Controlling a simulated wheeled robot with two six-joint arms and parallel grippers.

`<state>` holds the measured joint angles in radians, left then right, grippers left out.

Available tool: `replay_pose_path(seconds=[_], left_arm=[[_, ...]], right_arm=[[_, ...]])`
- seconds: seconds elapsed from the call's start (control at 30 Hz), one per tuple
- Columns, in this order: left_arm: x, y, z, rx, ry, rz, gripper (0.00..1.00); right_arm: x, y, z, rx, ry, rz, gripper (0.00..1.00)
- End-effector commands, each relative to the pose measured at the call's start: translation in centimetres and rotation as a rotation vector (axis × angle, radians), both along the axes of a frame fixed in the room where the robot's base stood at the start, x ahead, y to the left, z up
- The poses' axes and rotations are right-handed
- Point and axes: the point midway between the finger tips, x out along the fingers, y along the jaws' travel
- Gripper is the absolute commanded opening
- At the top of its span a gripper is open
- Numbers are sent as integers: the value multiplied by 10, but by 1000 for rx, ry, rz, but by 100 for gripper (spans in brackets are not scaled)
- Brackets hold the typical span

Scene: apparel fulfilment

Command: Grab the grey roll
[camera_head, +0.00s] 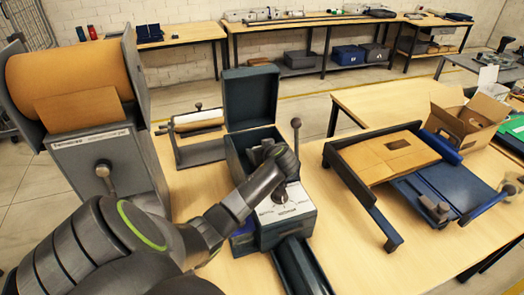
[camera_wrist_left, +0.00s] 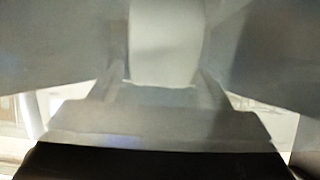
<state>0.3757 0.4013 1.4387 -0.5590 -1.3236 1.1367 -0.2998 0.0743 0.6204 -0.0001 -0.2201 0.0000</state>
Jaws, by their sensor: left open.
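My left arm reaches from the lower left to a dark blue-green machine (camera_head: 290,215) with a raised lid (camera_head: 250,98) in the head view. My left gripper (camera_head: 262,152) is at the machine's open top and is open. Its fingertips are hidden there by the wrist and the machine's walls. In the left wrist view a pale grey rounded thing (camera_wrist_left: 165,42), possibly the grey roll, stands close ahead at the top centre, between large grey surfaces. Contact with it cannot be told. My right gripper is not in view.
A brown paper roll (camera_head: 70,80) sits in a tall dispenser at the left. A cream roll (camera_head: 198,120) lies on a stand behind the machine. A blue folding frame (camera_head: 385,230) with brown card and an open carton (camera_head: 465,120) are to the right. Bare wooden table lies between.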

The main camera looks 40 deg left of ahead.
Motion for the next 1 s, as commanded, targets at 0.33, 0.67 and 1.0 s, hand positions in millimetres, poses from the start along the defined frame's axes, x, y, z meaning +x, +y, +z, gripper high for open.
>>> replay_pose_path(seconds=[0.33,0.67,1.0], left_arm=[[2,3,-2,0,0,-1,67],[1,2,-2,0,0,-1,24],[2,3,6,1,-4,-1,22]], right_arm=[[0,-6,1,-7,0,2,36],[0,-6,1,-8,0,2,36],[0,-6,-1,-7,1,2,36]])
